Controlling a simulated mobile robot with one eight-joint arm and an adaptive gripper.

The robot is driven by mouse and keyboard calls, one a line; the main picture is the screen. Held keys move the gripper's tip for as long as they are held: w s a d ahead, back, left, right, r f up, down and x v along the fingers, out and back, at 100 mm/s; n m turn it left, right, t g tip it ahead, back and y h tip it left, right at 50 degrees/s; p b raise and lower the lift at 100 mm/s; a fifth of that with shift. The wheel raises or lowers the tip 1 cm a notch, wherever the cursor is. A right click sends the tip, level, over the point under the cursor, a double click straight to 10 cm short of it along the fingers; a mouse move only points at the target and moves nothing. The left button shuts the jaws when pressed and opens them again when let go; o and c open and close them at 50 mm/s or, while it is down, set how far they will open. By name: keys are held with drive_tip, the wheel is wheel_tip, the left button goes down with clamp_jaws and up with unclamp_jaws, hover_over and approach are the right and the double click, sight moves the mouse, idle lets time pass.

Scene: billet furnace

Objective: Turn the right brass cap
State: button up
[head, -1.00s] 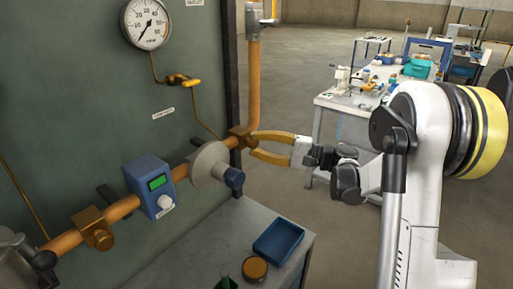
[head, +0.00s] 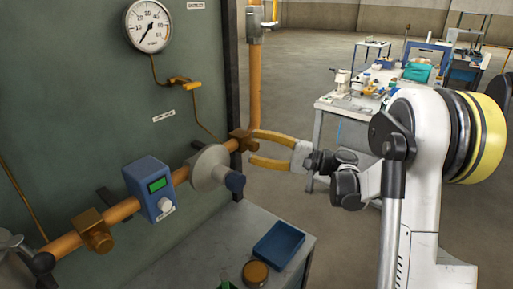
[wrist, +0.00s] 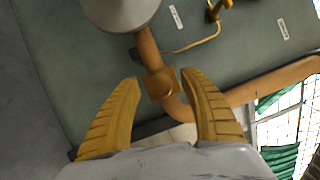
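The right brass cap (head: 241,141) is a squarish brass fitting on the orange pipe, at the bend beside the panel's right edge. In the wrist view the cap (wrist: 160,83) shows between and beyond the fingertips. My gripper (head: 254,147) comes in from the right with its yellow fingers spread. In the wrist view its fingertips (wrist: 160,76) stand either side of the cap, with slim gaps. I cannot tell whether either fingertip touches it. The left brass cap (head: 93,232) sits further left on the same pipe.
A grey round valve body (head: 208,168) with a blue knob and a blue meter box (head: 150,188) sit on the pipe left of the cap. Below are a blue tray (head: 278,245) and an amber round lid (head: 255,273) on a grey bench. A pressure gauge (head: 148,26) hangs above.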

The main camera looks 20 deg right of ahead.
drive_tip(key=shift+d, duration=0.15)
drive_tip(key=v, duration=1.1)
drive_tip(key=shift+s+d, duration=0.3)
